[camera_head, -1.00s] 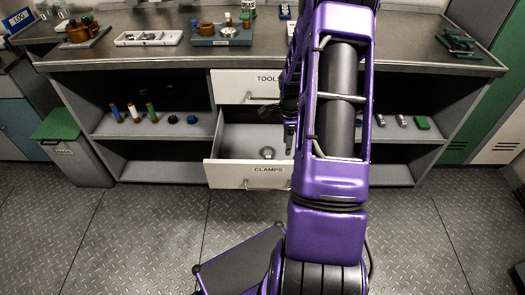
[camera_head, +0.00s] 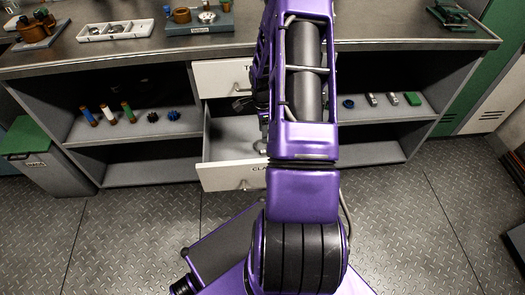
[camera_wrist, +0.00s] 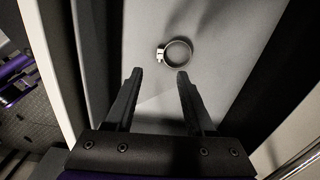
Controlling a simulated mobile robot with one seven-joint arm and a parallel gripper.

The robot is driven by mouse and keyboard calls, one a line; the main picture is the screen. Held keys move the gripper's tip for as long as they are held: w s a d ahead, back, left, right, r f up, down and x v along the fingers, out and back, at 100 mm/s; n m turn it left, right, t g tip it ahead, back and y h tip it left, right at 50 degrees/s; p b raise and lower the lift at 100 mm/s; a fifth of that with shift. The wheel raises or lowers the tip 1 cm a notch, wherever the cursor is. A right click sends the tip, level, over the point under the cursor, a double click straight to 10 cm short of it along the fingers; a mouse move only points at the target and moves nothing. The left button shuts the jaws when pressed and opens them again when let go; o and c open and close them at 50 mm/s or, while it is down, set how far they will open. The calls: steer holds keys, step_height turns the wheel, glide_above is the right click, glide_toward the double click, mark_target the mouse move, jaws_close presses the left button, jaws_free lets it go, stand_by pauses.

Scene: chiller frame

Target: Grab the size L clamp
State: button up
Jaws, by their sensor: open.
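A round metal hose clamp (camera_wrist: 178,53) with a small screw housing on its left side lies on the grey floor of the open drawer (camera_wrist: 222,75) in the wrist view. No size mark is readable on it. In the head view the drawer labelled CLAMPS (camera_head: 222,178) is pulled out, and my arm covers its right part. My gripper (camera_wrist: 159,74) is open and empty in the wrist view. Its two fingers point toward the clamp, which lies just beyond the fingertips and roughly between their lines. In the head view the gripper is mostly hidden behind my arm.
A shut upper drawer (camera_head: 220,80) sits above the open one. The shelves beside it hold small bottles (camera_head: 107,114) at left and small parts (camera_head: 392,99) at right. A worktop (camera_head: 120,52) with trays runs above. A green-lidded bin (camera_head: 28,135) stands at left.

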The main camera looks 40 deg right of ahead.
step_height(320, 180, down, 10)
steer(key=shift+d+f+b, duration=0.1)
steer(key=shift+b, duration=0.55)
jaws_close()
